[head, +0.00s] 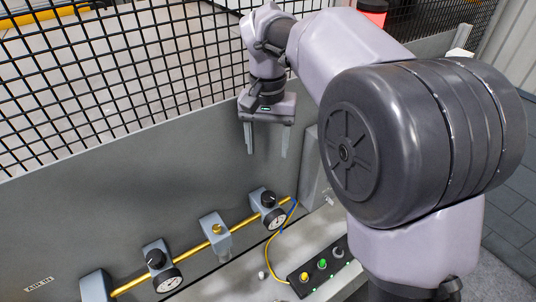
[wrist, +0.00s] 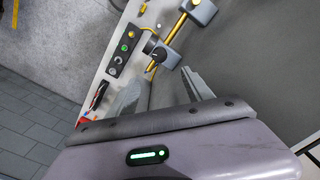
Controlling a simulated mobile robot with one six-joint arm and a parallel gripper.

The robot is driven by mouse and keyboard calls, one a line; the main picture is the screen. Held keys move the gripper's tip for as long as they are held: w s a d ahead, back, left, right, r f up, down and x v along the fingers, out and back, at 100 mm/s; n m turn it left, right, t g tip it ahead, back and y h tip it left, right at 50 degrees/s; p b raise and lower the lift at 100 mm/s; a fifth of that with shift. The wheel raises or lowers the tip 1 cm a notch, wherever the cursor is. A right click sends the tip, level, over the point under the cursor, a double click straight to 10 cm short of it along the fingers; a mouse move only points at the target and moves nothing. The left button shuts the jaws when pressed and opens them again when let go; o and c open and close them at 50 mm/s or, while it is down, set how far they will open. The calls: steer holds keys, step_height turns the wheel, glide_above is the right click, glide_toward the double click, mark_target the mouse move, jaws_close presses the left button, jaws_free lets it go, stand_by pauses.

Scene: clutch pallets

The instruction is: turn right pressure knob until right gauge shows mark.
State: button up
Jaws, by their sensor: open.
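The right pressure knob (head: 268,198) is a black knob on top of a grey regulator block at the right end of a yellow pipe. The right gauge (head: 276,219) is a round white dial on the block's front; its needle and mark are too small to read. My gripper (head: 267,154) is open and empty, pointing down above and apart from the right knob. In the wrist view, the right regulator's knob (wrist: 160,54) lies beyond the two spread fingers of my gripper (wrist: 163,78).
A left knob (head: 155,258) and left gauge (head: 167,279) sit on the same pipe. Between them stands a block with a yellow cap (head: 216,229). A button box (head: 321,264) lies in front, beside a yellow hose. A grey panel (head: 130,190) and black mesh fence rise behind.

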mark_target(268, 195)
step_height(268, 195, down, 17)
steer(key=shift+f+b, duration=0.1)
steer(key=shift+b, duration=0.6)
jaws_close()
